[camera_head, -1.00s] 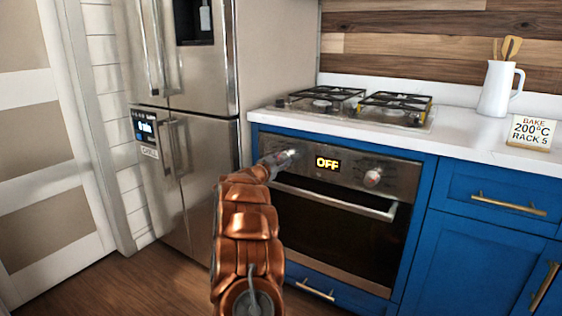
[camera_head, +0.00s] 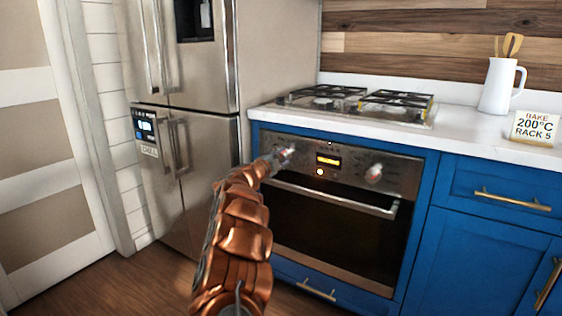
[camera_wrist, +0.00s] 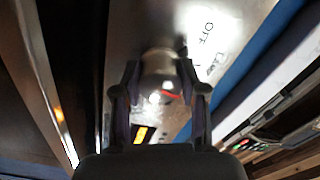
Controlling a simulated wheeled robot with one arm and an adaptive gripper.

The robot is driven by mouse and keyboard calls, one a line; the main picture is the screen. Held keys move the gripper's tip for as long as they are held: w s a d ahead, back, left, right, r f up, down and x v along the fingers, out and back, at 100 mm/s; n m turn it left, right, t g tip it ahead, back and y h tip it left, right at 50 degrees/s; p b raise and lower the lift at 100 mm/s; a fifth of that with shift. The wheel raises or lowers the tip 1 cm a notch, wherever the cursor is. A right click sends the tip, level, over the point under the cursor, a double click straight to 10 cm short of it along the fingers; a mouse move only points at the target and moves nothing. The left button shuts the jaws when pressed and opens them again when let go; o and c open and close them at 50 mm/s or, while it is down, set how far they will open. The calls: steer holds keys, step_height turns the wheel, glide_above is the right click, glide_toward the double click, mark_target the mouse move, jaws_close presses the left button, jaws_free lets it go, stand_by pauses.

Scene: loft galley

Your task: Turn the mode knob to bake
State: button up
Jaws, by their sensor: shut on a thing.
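The silver mode knob (camera_wrist: 160,68) is at the left end of the oven's steel control panel (camera_head: 350,166). In the wrist view my gripper (camera_wrist: 160,85) has a finger on each side of the knob and is shut on it. A red mark shows on the knob. Printed "OFF" (camera_wrist: 207,33) and another, unclear label lie beyond it. In the head view my gripper (camera_head: 283,156) covers most of the knob. The oven display (camera_head: 328,160) glows amber with text too small to read. A small light (camera_head: 320,172) glows below it.
A second knob (camera_head: 373,173) is right of the display. The oven handle (camera_head: 335,196) runs below the panel. A card (camera_head: 535,128) on the counter reads "BAKE 200°C RACK 5". The steel fridge (camera_head: 190,130) stands close on the left. A gas hob (camera_head: 360,103) is above.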

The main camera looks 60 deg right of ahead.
steer(key=shift+m, duration=0.7)
steer(key=o, duration=1.1)
steer(key=shift+o, duration=0.2)
steer(key=shift+a, duration=0.1)
steer(key=a, duration=1.2)
steer(key=shift+s, duration=0.25)
